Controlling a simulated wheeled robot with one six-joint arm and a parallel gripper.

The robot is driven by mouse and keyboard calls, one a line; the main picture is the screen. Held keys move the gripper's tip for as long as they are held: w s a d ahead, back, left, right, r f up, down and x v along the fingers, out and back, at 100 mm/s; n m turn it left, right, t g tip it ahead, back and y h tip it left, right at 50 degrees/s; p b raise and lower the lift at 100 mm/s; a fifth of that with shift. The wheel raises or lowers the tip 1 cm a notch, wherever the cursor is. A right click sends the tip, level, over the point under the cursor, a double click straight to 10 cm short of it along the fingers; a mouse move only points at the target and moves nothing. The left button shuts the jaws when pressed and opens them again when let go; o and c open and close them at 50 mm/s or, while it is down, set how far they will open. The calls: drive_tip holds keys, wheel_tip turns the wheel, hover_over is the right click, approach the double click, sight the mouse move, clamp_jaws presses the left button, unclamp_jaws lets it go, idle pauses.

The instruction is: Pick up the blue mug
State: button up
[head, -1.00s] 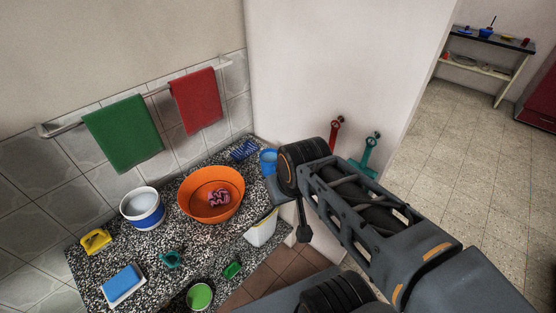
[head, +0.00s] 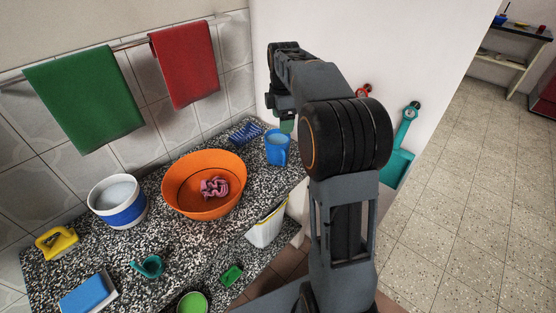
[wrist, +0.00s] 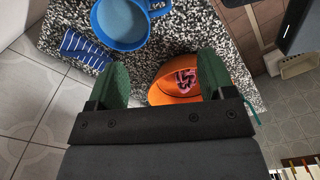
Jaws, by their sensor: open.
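The blue mug (head: 278,150) stands upright on the speckled counter, near its far right corner. In the wrist view the blue mug (wrist: 120,22) shows from above at the top, with its handle toward the right. My gripper (wrist: 165,75) is open, with its two green fingers spread apart and nothing between them at the tips. The mug lies beyond the fingertips, a little to the left, apart from them. In the head view my gripper (head: 286,122) shows small and partly hidden by my arm, just above the mug.
An orange basin (head: 205,192) with a pink cloth stands left of the mug. A blue striped cloth (head: 246,134) lies beside it. A white bucket with a blue band (head: 118,203) is farther left. A wall rises right of the counter.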

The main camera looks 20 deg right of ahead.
sight(283, 153)
drive_tip(key=shift+n, duration=0.3)
drive_tip(key=f, duration=0.2)
drive_tip(key=f+b, duration=0.1)
drive_tip(key=f, duration=0.5)
drive_tip(key=shift+w+d+f, duration=0.2)
drive_tip(key=shift+w, duration=0.05)
drive_tip(key=shift+s+f+b, duration=0.15)
drive_tip(key=shift+f+b, duration=0.6)
drive_tip(key=shift+f, duration=2.25)
drive_tip(key=shift+r, duration=0.1)
drive_tip(key=c, duration=1.3)
